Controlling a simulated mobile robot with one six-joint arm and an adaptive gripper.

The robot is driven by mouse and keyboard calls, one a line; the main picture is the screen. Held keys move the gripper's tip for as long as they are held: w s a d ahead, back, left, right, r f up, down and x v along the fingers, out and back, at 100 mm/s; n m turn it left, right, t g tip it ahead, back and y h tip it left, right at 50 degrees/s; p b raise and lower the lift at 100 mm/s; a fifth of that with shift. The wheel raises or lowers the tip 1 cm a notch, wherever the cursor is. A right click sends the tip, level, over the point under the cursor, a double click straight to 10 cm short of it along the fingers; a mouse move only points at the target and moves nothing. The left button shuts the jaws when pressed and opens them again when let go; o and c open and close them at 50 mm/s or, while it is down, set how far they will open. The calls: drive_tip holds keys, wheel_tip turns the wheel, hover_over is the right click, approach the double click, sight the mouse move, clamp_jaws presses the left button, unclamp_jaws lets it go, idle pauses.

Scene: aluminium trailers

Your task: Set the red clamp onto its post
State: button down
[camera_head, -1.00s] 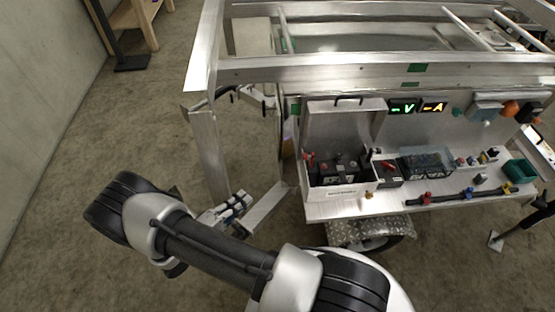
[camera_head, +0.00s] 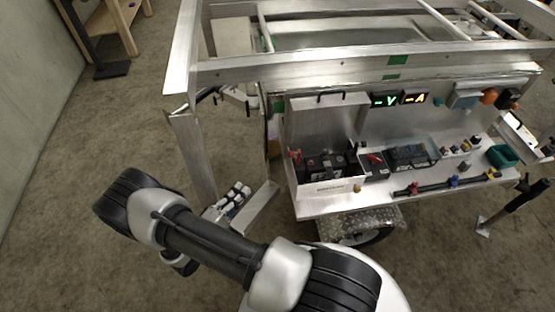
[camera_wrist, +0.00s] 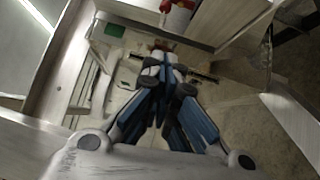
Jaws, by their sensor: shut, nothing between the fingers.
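A small red piece (camera_head: 296,156) stands at the left edge of the open box that holds a black battery (camera_head: 328,165). Another red piece (camera_head: 374,159) lies on a smaller dark unit (camera_head: 373,168) to its right. I cannot tell which is the clamp, and the post is too small to make out. My gripper (camera_head: 241,190) is left of the trailer's shelf, apart from both red pieces. In the wrist view its fingers (camera_wrist: 166,68) are together and empty. A red-and-white object (camera_wrist: 177,18) shows beyond them; I cannot tell what it is.
The trailer's upright corner post (camera_head: 194,150) stands just left of my gripper. A metal ledge (camera_head: 255,208) lies beside it. The shelf (camera_head: 325,205) also carries a clear tray (camera_head: 412,154) and a green bin (camera_head: 502,156). Open floor (camera_head: 80,220) is at the left.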

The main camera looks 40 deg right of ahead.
drive_tip(key=s+b+x, duration=0.2)
drive_tip(key=s+x, duration=0.1)
drive_tip(key=x, duration=1.4)
drive_tip(key=shift+d, duration=0.35)
drive_tip(key=shift+r, duration=0.2)
drive_tip(key=shift+d+r+m+p, duration=0.1)
drive_tip(key=shift+r+m+p, duration=0.05)
drive_tip(key=shift+m+p, duration=0.15)
